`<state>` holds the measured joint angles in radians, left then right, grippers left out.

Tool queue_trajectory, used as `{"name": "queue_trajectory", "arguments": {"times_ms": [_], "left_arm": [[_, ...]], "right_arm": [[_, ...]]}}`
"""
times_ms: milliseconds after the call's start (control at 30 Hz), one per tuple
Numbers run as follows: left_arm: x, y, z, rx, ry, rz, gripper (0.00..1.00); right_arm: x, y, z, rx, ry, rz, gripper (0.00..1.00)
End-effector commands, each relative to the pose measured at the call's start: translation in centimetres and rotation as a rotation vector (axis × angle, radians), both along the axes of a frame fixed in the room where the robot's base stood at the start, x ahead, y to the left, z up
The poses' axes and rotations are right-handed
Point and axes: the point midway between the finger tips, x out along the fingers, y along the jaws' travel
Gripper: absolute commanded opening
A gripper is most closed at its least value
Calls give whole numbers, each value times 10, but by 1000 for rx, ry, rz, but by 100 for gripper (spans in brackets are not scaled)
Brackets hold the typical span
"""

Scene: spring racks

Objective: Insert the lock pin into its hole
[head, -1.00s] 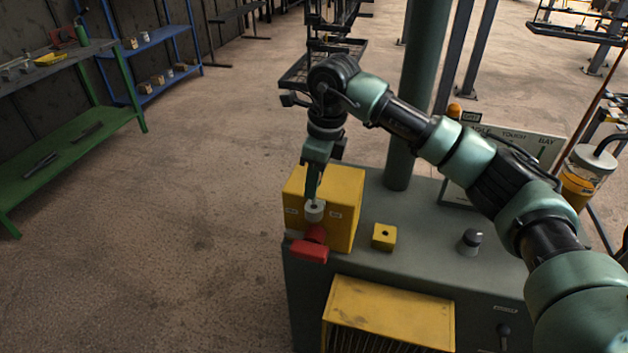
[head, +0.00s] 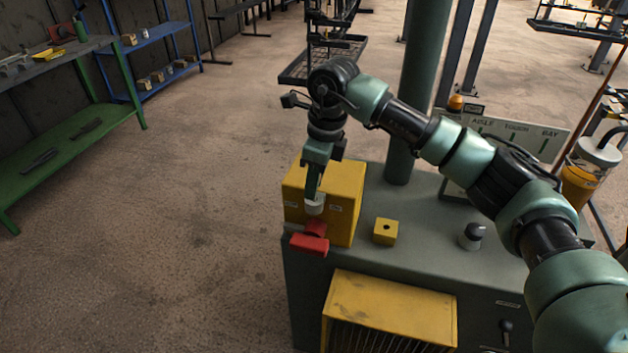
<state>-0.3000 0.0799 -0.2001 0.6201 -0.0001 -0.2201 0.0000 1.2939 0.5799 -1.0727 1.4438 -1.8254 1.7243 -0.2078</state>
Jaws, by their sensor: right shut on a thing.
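My right gripper (head: 314,191) points down in front of the yellow box (head: 347,205). It is shut on a pale, short cylindrical piece (head: 314,205), which I take to be the lock pin's head. The piece is just above the red handle (head: 310,244) at the box's front. The pin's lower part and its hole are hidden, so I cannot tell whether any of it is inserted. A small yellow block (head: 385,231) with a dark hole in its top stands to the right of the box. My left gripper is not in view.
The grey cabinet top (head: 425,215) carries these things and a dark-topped knob (head: 472,236). A green post (head: 415,90) rises behind. A sign board (head: 510,145) and a yellow canister (head: 585,180) are at right. Open floor lies left, before the green shelf (head: 75,150).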

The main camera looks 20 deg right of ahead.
Motion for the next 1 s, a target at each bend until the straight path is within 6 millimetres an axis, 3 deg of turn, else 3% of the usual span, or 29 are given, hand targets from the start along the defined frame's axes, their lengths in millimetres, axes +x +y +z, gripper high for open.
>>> {"name": "queue_trajectory", "arguments": {"times_ms": [700, 733, 800, 1000], "left_arm": [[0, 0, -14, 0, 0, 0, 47], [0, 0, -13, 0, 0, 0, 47], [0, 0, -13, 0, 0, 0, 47], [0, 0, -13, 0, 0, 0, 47]], "right_arm": [[0, 0, -19, -1, 1, 0, 0], [0, 0, -18, 0, 0, 0, 32], [0, 0, -18, 0, 0, 0, 51], [0, 0, -18, -1, 1, 0, 52]]}}
